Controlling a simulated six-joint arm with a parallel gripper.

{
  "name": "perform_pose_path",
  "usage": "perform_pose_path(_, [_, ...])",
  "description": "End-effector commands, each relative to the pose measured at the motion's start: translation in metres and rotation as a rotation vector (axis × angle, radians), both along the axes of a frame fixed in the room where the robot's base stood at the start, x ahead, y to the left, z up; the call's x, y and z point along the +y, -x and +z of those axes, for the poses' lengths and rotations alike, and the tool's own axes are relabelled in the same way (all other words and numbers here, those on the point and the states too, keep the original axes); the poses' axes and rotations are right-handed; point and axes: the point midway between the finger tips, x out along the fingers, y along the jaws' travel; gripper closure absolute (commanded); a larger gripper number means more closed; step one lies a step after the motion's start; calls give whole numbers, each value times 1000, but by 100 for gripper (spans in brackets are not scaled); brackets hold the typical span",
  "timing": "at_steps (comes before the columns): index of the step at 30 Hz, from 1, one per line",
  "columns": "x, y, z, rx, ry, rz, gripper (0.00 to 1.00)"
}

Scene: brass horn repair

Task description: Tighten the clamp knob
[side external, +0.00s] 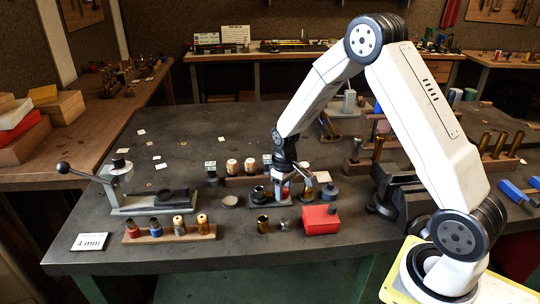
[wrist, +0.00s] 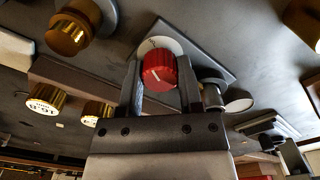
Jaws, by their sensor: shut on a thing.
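The clamp knob (wrist: 158,72) is red with a ribbed side and a white pointer line on its face. It sits over a white disc on a grey plate (wrist: 200,45) in the wrist view. My gripper (wrist: 158,64) has one finger on each side of the knob and is shut on it. In the side view my gripper (side external: 284,190) points down at the middle of the bench, and its fingers mostly hide the knob there.
A red block (side external: 320,220) stands close to the right of my gripper. A lever tool (side external: 130,190) is at left.

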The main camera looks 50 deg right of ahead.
Motion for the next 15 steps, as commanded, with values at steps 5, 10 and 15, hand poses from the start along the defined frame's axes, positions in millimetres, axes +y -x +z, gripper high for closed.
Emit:
perform_pose_path(5, [0, 0, 0, 0, -1, -4, 100])
perform_pose_path(10, [0, 0, 0, 0, -1, -4, 32])
perform_pose_path(15, [0, 0, 0, 0, -1, -2, 19])
